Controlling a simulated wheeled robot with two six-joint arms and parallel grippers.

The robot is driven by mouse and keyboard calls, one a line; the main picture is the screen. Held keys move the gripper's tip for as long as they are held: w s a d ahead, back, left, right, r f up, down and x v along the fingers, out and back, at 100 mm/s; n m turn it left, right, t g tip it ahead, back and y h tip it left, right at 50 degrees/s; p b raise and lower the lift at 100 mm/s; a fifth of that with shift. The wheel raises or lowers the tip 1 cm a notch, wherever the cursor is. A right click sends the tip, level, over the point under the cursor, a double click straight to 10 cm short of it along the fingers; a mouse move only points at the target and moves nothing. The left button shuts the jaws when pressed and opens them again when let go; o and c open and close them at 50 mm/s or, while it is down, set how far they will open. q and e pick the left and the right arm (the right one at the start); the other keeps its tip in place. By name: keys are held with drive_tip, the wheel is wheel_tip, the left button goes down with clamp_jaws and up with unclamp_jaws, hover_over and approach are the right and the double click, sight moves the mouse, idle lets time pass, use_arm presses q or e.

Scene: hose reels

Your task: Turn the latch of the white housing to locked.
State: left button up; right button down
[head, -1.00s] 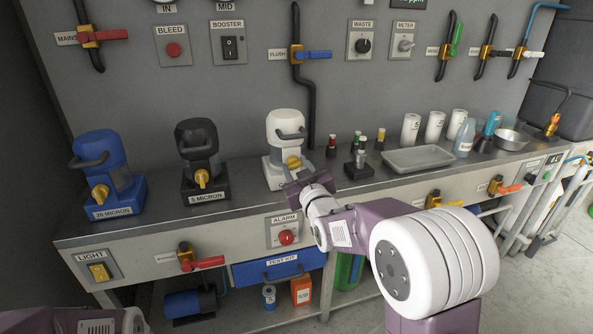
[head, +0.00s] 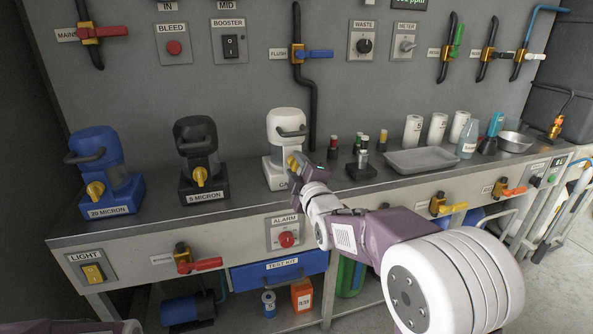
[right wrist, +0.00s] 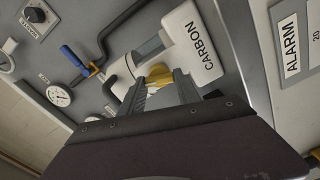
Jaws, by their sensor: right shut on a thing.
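The white housing (head: 284,128) stands on the bench, with a dark handle on its front and a label reading CARBON, which is clear on its base in the right wrist view (right wrist: 196,40). Its yellow latch (head: 294,161) is at the lower front; in the right wrist view the latch (right wrist: 158,76) sits between my fingers. My right gripper (right wrist: 160,90) is shut on the latch, its fingers on either side of it. The gripper and wrist partly cover the latch and base in the head view. My left gripper is not in view.
A black housing (head: 197,150) and a blue housing (head: 96,160) stand to the left, each with a yellow latch. Small vials (head: 363,155) stand close right of the white housing, then a grey tray (head: 422,160). A blue-handled flush valve (head: 315,54) is on the wall above.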

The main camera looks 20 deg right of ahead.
drive_tip(key=shift+f+n+b, duration=0.15)
drive_tip(key=shift+n+b, duration=0.35)
drive_tip(key=shift+n, duration=1.4)
drive_tip(key=c, duration=0.9)
unclamp_jaws()
drive_tip(key=shift+o, duration=0.2)
